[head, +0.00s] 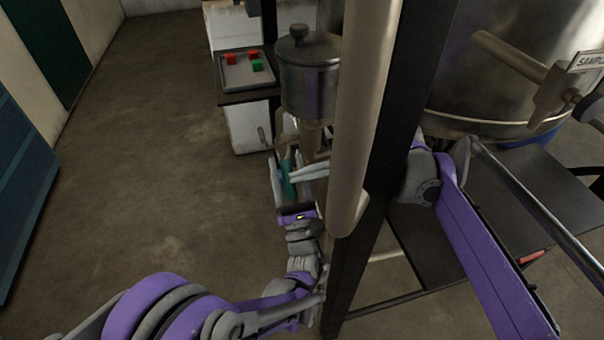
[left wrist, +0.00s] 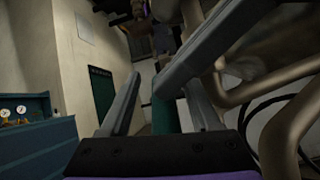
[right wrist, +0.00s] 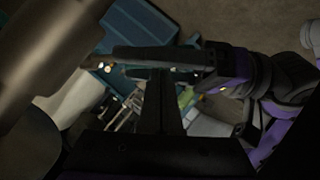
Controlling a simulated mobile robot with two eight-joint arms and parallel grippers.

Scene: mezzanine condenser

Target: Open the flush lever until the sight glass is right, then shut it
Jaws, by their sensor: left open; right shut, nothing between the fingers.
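A teal-green upright piece (head: 288,178) shows below the steel pot in the head view. I cannot tell whether it is the flush lever's grip or the sight glass. My left gripper (head: 284,160) is open around or just beside it. In the left wrist view the teal piece (left wrist: 165,115) shows between the open fingers, nearer the right one. My right gripper (head: 291,178) is shut and empty; its pale fingers reach from behind the post, close to the teal piece. Its shut fingers (right wrist: 160,85) show in the right wrist view beside my left gripper. I cannot make out a level in any sight glass.
A beige pipe (head: 358,110) and dark post (head: 385,165) stand in front of my right forearm. A lidded steel pot (head: 308,75) is above the grippers. A tray (head: 236,72) with red and green blocks is behind left. The left floor is clear.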

